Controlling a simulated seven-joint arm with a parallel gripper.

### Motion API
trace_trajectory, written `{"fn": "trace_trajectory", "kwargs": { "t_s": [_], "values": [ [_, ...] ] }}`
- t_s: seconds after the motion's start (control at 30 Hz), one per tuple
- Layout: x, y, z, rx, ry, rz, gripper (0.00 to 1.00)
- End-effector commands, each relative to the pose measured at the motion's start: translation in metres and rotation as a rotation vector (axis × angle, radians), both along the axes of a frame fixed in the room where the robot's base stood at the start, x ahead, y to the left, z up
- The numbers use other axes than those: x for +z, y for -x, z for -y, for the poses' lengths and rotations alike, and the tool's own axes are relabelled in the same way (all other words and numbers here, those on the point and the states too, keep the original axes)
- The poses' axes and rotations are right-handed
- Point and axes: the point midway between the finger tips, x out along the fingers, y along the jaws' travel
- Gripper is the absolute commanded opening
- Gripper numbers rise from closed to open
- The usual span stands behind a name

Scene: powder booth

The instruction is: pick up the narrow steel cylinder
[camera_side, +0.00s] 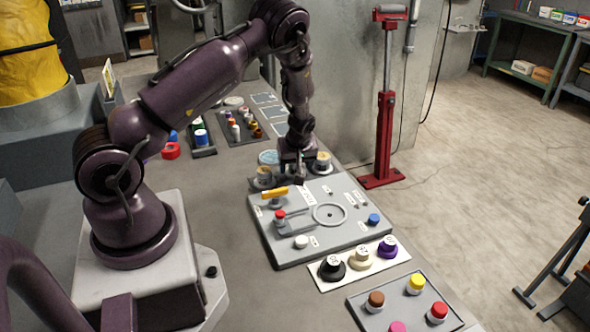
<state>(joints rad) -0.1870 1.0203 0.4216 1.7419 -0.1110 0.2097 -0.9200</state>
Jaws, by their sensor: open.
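My gripper (299,176) points down over the back edge of the grey control panel, with its jaws open.
The grey panel (345,240) carries a yellow lever (274,194), a ring, a red knob (280,214) and a blue knob (374,219). In front are a white strip with three knobs and a tray of colored caps (400,318). Trays with small bottles (236,132) stand behind.

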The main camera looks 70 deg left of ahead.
Motion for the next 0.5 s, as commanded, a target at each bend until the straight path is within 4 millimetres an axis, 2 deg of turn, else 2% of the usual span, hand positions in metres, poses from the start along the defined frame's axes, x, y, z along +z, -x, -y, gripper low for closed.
{"fn": "trace_trajectory", "kwargs": {
  "t_s": [0.17, 0.4, 0.5],
  "values": [
    [0.0001, -0.0001, 0.0, 0.0, 0.0, 0.0, 0.62],
    [0.0003, 0.0001, 0.0, 0.0, 0.0, 0.0, 0.07],
    [0.0007, -0.0002, -0.0002, 0.0, -0.001, 0.001, 0.06]
  ]
}}
